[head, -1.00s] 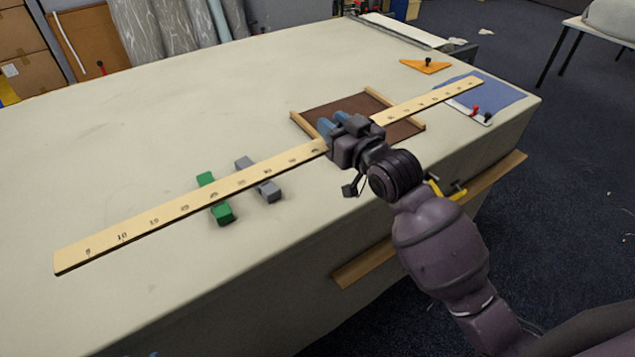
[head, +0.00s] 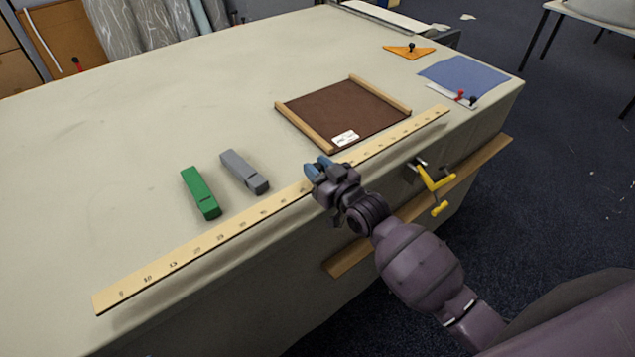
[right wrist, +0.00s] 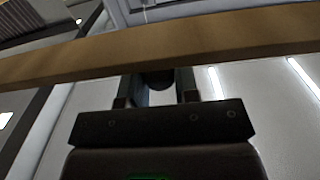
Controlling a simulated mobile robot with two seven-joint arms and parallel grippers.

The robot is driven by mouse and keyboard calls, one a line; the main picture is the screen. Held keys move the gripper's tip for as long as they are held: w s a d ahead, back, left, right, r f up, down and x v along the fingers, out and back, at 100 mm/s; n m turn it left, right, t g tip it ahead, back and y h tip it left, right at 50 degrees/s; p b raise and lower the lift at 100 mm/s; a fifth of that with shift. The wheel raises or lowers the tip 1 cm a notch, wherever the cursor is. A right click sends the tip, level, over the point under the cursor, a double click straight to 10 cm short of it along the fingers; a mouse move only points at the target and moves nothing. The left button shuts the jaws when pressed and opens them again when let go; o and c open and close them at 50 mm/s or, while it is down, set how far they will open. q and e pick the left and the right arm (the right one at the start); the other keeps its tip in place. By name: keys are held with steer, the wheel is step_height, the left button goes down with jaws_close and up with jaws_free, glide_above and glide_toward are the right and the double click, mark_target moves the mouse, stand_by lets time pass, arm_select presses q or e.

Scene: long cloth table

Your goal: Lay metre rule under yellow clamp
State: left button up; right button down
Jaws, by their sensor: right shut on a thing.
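The metre rule (head: 236,222) is a long pale wooden strip with dark numbers. In the head view it runs diagonally along the table's front edge, from lower left to upper right. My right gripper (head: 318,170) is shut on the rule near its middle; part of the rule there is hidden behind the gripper. In the right wrist view the rule (right wrist: 160,48) crosses the whole picture in front of the fingers (right wrist: 157,85). The yellow clamp (head: 434,180) is on the table's front edge, right of my gripper, near the rule's right half. My left gripper is not in view.
A green block (head: 200,192) and a grey block (head: 245,172) lie behind the rule. A brown board with wooden side strips (head: 345,110) lies behind its right half. A blue sheet (head: 463,75) and an orange triangle (head: 408,51) lie far right. A wooden strip (head: 480,160) runs along the table's front side.

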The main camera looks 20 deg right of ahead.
steer(key=shift+f+b, duration=0.3)
steer(key=shift+f, duration=1.9)
steer(key=shift+f, duration=0.15)
steer(key=c, duration=0.9)
jaws_free()
steer(key=shift+o, duration=0.2)
steer(key=shift+r, duration=0.2)
steer(key=v, duration=1.2)
steer(key=s+d+f+m+g+h, duration=0.1)
steer(key=s+d+f+g+h, duration=0.1)
steer(key=s+f, duration=0.4)
steer(key=s+d+f+m+g+h, duration=0.2)
steer(key=s+d+f+g+h, duration=0.1)
steer(key=s, duration=0.6)
step_height(320, 180, down, 3)
steer(key=shift+s+d+r+h, duration=0.15)
steer(key=shift+d+h, duration=0.55)
steer(key=shift+d, duration=0.1)
